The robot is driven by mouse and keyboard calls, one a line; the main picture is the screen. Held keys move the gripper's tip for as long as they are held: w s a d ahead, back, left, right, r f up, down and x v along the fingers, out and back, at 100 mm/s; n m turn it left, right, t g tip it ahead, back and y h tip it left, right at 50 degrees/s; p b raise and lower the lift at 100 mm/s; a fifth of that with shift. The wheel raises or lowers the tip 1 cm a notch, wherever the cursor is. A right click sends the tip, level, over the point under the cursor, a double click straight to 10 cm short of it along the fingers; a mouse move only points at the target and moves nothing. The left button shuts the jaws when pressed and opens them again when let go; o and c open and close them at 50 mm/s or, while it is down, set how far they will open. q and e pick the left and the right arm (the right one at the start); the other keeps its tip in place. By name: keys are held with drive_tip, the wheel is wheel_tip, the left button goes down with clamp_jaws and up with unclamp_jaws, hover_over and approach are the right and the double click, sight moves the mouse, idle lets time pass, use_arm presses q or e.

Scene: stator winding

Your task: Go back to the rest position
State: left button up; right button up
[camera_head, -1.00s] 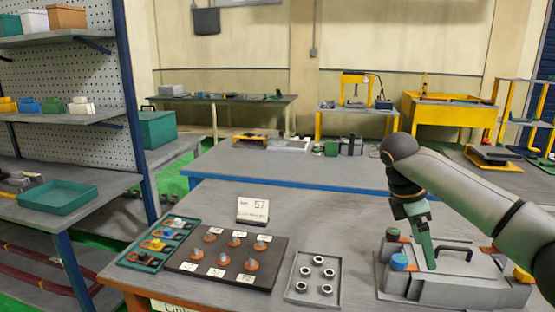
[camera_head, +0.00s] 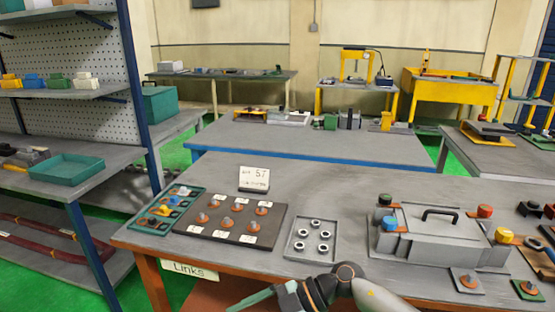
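My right gripper (camera_head: 248,299) is at the bottom edge, in front of the workbench (camera_head: 345,190). Its green-tipped end points left, and its arm comes in from the lower right. It is partly cut off by the frame, and whether its fingers are open or shut cannot be told. No object shows in it. My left gripper is not in view. The grey machine box (camera_head: 440,230) with a black handle and coloured knobs stands on the bench at the right, clear of the arm.
On the bench are a dark board (camera_head: 208,236) with several labelled parts, a teal tray (camera_head: 148,224), a grey tray (camera_head: 291,253) of rings and a number card (camera_head: 254,178). Shelving (camera_head: 75,190) stands at the left. More benches stand behind.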

wheel_tip(320, 180, up, 3)
drive_tip(key=s+a+m+t+y, duration=0.1)
drive_tip(key=a+m+t+y, duration=0.2)
drive_tip(key=y, duration=0.2)
drive_tip(key=w+d+f+m+t+h, duration=0.2)
drive_tip(key=d+f+m+t+h, duration=0.45)
drive_tip(key=d+m+t, duration=0.65)
drive_tip(key=s+d+f+m+g+h, duration=0.2)
drive_tip(key=s+d+f+m+h, duration=0.2)
drive_tip(key=s+d+f, duration=0.2)
drive_tip(key=s+d+f+m+g+h, duration=0.1)
drive_tip(key=s+d+f+m+h, duration=0.3)
drive_tip(key=s+f, duration=0.7)
drive_tip(key=d+f+h, duration=0.1)
drive_tip(key=d, duration=0.1)
drive_tip(key=shift+d+f+g, duration=0.3)
drive_tip(key=shift+d+g, duration=0.05)
drive_tip(key=shift+g, duration=0.05)
